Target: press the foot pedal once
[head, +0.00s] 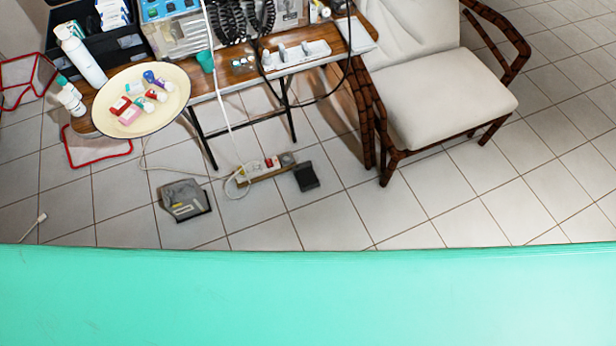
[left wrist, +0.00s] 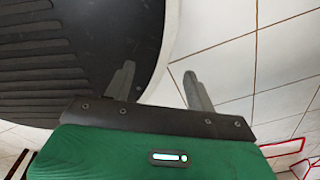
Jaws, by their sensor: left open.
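A grey, flat, boxy unit (head: 184,200) lies on the tiled floor left of centre in the head view and looks like the foot pedal. A smaller black block (head: 306,176) lies to its right on the floor; I cannot tell if it is a pedal too. My left gripper (left wrist: 160,88) shows in the left wrist view with its two grey fingers spread apart and nothing between them. It is not in the head view, and no pedal shows in the wrist view. My right gripper is in neither view.
A power strip (head: 262,170) with cables lies between the grey unit and black block. A folding-leg table (head: 232,78) holds a cream tray (head: 101,124) and equipment. A cushioned chair (head: 440,88) stands right. A teal surface hides the nearest floor. Floor at right is clear.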

